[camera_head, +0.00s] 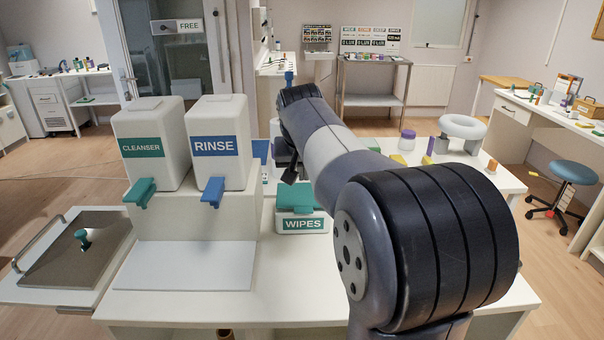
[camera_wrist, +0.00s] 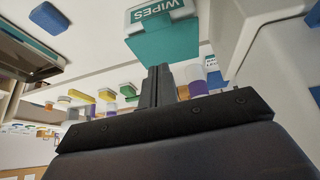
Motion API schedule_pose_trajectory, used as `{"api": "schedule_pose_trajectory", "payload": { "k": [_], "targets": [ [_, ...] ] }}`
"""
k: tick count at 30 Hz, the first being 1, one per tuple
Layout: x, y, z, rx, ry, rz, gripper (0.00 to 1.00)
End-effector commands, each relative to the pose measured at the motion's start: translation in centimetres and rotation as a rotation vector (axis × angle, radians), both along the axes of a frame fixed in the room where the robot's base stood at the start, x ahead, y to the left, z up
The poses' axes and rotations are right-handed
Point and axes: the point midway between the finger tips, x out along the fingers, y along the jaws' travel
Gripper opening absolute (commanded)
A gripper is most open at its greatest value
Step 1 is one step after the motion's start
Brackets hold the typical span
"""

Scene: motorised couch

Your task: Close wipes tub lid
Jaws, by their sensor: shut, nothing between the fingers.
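The wipes tub (camera_head: 303,227) is a white box with a teal WIPES label, standing on the table right of the dispensers. Its teal lid (camera_head: 296,196) shows over the top of the tub; I cannot tell whether it is fully down. In the wrist view the tub (camera_wrist: 136,14) appears upside down, with the lid (camera_wrist: 165,42) just beyond my fingertips. My gripper (camera_wrist: 159,72) is shut and empty. In the head view my gripper (camera_head: 290,176) is partly hidden behind my arm, above and behind the lid. Contact with the lid cannot be made out.
The cleanser dispenser (camera_head: 150,150) and rinse dispenser (camera_head: 219,135) stand on a white block close left of the tub.

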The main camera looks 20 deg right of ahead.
Motion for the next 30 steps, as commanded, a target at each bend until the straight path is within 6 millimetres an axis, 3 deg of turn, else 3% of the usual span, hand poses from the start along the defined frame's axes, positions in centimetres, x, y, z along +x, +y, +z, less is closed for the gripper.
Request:
{"api": "schedule_pose_trajectory", "payload": {
  "k": [1, 6, 16, 23, 30],
  "targets": [
    [0.2, -0.1, 1.9, 0.017, 0.031, 0.001, 0.00],
    [0.4, -0.1, 3.2, 0.071, 0.121, 0.007, 0.00],
    [0.4, 0.0, 3.7, 0.128, 0.205, 0.018, 0.00],
    [0.9, -0.2, 1.1, 0.129, 0.212, 0.018, 0.00],
    [2.2, -0.8, -3.8, 0.129, 0.212, 0.018, 0.00]
  ]
}}
